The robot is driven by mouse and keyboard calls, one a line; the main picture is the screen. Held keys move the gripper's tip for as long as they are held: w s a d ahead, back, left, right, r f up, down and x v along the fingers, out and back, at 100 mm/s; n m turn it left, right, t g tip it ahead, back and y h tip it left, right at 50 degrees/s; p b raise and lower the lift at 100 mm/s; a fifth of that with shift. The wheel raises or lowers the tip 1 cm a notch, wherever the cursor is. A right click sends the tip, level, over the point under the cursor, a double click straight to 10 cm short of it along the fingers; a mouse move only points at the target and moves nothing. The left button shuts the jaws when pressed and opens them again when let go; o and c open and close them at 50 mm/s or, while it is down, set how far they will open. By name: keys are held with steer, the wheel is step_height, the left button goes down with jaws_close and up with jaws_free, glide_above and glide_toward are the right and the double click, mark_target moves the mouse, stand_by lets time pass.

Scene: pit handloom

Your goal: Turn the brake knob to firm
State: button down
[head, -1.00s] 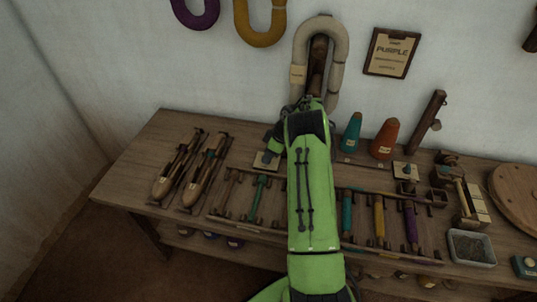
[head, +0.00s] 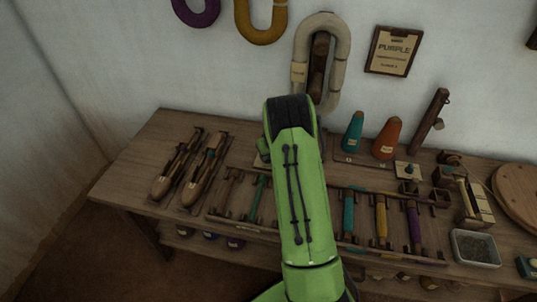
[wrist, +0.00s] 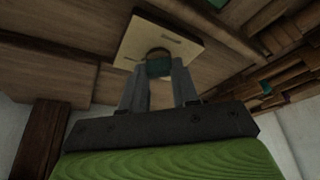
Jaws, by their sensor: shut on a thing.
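The brake knob (wrist: 158,68) is a small teal piece standing on a square cream plate (wrist: 190,42) in the wrist view. My gripper (wrist: 160,64) has its two grey fingers on either side of the knob, shut on it, close to the plate. The marks on the plate are too small and dim to read, so I cannot tell the knob's setting. In the head view my green arm hides the knob and gripper.
Two boat-shaped shuttles (head: 190,180) lie left of my arm. A rack holds teal, yellow (head: 380,218) and purple bobbins to the right. Teal (head: 352,132) and orange (head: 387,140) cones stand behind. A cream yarn loop (head: 341,50) and a sign reading PURPLE (head: 393,50) hang on the wall.

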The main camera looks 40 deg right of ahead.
steer(key=shift+m+h, duration=0.4)
steer(key=shift+m, duration=0.4)
steer(key=c, duration=0.8)
jaws_free()
steer(key=shift+c, duration=0.2)
steer(key=p+v, duration=0.4)
steer(key=v, duration=1.1)
steer(key=shift+a+r+p, duration=0.15)
steer(key=shift+r+p, duration=0.15)
steer(key=shift+r, duration=0.05)
